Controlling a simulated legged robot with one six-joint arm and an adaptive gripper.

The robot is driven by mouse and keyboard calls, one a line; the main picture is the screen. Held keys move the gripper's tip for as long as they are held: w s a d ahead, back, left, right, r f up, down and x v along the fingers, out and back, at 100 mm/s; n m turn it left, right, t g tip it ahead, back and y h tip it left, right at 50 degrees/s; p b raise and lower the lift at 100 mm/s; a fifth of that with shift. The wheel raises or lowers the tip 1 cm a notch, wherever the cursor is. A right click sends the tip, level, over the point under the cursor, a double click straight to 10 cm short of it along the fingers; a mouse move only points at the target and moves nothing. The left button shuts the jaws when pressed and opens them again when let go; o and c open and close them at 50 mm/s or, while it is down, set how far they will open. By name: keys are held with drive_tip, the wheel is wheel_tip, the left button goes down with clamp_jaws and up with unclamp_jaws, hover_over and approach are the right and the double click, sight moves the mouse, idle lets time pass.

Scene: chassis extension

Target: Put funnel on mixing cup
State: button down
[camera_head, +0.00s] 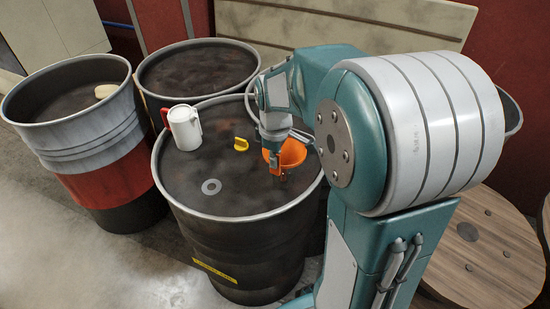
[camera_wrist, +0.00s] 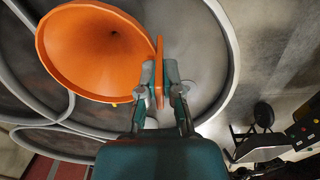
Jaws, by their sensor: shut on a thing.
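The orange funnel (camera_head: 292,153) is off to the right over the top of the middle drum, in my gripper (camera_head: 275,158). In the wrist view the funnel (camera_wrist: 95,45) shows its wide mouth at the upper left. Its flat orange tab is pinched between the two fingers of my gripper (camera_wrist: 159,80). The funnel's spout is hidden. A white cup (camera_head: 188,132), which looks like the mixing cup, stands upright on the drum top at the back left, apart from the funnel. A red part shows at its left side. I cannot tell whether the funnel touches the drum.
The drum top (camera_head: 225,185) also bears a small yellow object (camera_head: 241,144) between cup and funnel, and a grey ring (camera_head: 211,187) near the front. Other drums stand left (camera_head: 65,90) and behind (camera_head: 200,68). A wooden reel (camera_head: 485,250) is at the right. The drum top's front is mostly clear.

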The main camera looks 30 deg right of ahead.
drive_tip(key=c, duration=0.8)
unclamp_jaws()
drive_tip(key=shift+f, duration=0.1)
wheel_tip(320, 180, up, 12)
drive_tip(key=s+a+f+m+t, duration=0.1)
drive_tip(key=s+a+m+t, duration=0.4)
drive_tip(key=s, duration=1)
drive_tip(key=shift+s+a+f+m, duration=0.2)
drive_tip(key=shift+s+a+m, duration=0.1)
drive_tip(key=shift+a+m, duration=1.15)
drive_tip(key=shift+a, duration=0.15)
